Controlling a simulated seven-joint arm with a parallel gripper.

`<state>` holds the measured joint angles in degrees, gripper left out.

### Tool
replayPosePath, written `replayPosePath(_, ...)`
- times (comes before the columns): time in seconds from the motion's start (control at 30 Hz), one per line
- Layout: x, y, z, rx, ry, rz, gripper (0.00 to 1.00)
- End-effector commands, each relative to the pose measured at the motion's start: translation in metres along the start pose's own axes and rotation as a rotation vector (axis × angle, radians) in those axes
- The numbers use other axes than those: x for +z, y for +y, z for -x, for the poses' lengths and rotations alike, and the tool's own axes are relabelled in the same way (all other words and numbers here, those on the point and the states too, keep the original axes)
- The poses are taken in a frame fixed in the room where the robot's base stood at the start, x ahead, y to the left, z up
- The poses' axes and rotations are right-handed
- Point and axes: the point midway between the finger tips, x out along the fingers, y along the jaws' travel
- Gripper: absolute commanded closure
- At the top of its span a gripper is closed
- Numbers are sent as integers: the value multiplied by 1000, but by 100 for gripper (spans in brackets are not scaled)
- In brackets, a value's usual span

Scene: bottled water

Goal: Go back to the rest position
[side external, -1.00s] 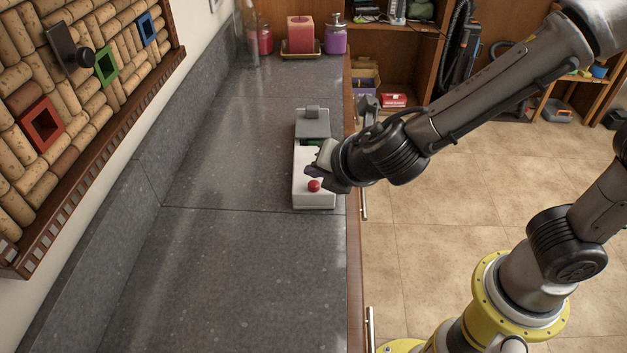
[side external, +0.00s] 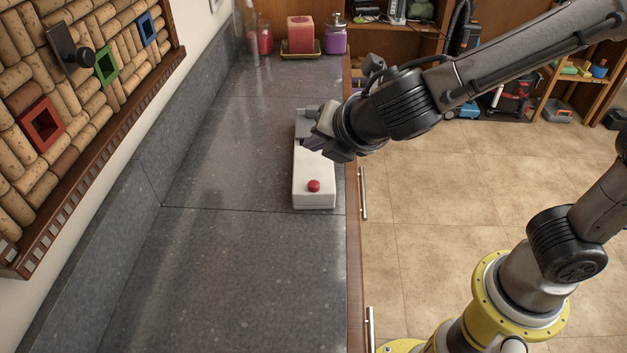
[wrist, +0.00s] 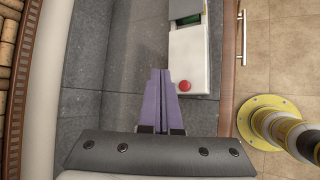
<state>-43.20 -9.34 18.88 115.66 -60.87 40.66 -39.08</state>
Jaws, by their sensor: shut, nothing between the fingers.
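My gripper (side external: 316,142) is in the side external view, above the far part of a white box with a red button. In the wrist view its two purple fingers (wrist: 158,88) are pressed together with nothing between them. The white box (side external: 312,190) stands on the grey counter near its right edge. The red button (side external: 314,186) is on its near end and also shows in the wrist view (wrist: 184,86). The box's grey far part (side external: 304,113) is partly hidden by my gripper. A green patch (wrist: 188,19) shows on the box in the wrist view.
The grey counter (side external: 230,270) is clear in front and left of the box. A cork board (side external: 85,80) with coloured square frames hangs on the left wall. Candles and a purple jar (side external: 335,38) stand at the back. Tiled floor lies right of the counter.

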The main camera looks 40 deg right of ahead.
Motion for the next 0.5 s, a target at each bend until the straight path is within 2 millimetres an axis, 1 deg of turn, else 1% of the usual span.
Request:
replayPosePath(0.23, 1, 0, -1, -2, -2, -2, 100)
replayPosePath(0.3, 9, -2, -2, -8, -12, -19, 100)
replayPosePath(0.37, 27, -4, -1, -7, -33, -59, 100)
replayPosePath(0.43, 60, -10, 5, -5, -70, -136, 100)
replayPosePath(0.47, 75, -17, 10, -11, -86, -184, 100)
replayPosePath(0.5, 96, -30, 17, -22, -105, -267, 100)
